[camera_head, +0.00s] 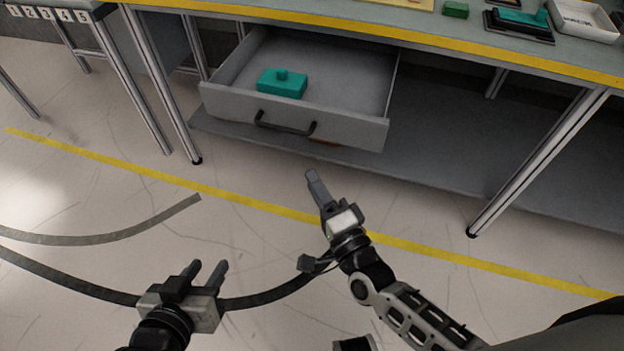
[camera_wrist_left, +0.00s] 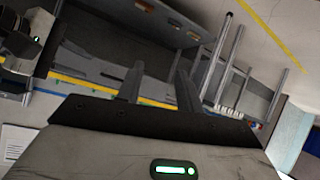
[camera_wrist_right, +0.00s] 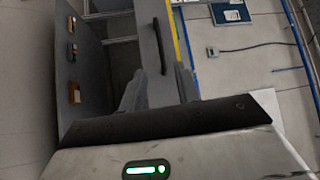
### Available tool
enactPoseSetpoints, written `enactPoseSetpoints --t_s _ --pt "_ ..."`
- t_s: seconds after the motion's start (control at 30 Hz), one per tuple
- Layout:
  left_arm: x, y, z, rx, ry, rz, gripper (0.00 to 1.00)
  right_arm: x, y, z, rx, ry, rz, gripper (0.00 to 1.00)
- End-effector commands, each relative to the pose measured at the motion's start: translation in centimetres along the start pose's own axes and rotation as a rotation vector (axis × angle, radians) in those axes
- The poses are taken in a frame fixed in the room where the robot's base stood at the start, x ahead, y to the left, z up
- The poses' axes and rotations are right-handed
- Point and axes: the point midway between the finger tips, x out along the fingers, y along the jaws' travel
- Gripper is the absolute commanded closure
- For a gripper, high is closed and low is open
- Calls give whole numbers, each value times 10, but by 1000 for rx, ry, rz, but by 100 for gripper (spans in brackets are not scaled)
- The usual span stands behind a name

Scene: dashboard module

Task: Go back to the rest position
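My left gripper (camera_head: 206,268) is over the floor at the lower left of the head view. Its two fingers stand apart with nothing between them, as the left wrist view also shows (camera_wrist_left: 158,74). My right gripper (camera_head: 316,186) is in front of and below the open drawer (camera_head: 340,131), apart from it. Its fingers overlap in the head view, but the right wrist view shows a gap between them and nothing held (camera_wrist_right: 160,74). A teal block with a small knob (camera_head: 282,84) lies inside the drawer, towards its left side.
The workbench (camera_head: 400,35) has a yellow front edge and metal legs (camera_head: 540,160). The drawer juts out with a dark handle (camera_head: 285,124). On top are a green block (camera_head: 455,10), a dark tray with a teal piece (camera_head: 518,27) and a white bin (camera_head: 582,20). The floor ahead is clear.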

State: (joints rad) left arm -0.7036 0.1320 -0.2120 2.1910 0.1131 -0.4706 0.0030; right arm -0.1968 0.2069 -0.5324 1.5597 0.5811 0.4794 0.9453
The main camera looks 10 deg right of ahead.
Motion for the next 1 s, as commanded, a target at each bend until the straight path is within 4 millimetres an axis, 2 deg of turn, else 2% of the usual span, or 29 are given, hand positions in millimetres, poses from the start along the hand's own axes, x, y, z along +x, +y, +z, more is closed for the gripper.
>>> enactPoseSetpoints --t_s 0.57,0.67,0.77,0.83,1.0 --pt "1 0 -4 2 10 0 64 -1 0 0 -2 -2 1 68" --pt "0 0 -7 3 10 0 64 -6 -3 4 -65 -24 30 68" --pt "-4 0 -12 9 9 -4 64 -24 -8 12 -265 -96 117 68" --pt "-6 0 -15 16 6 -8 64 -42 -10 13 -474 -173 202 68" --pt "-6 -1 -14 30 -11 -17 64 -94 -10 -2 -961 -383 411 68"
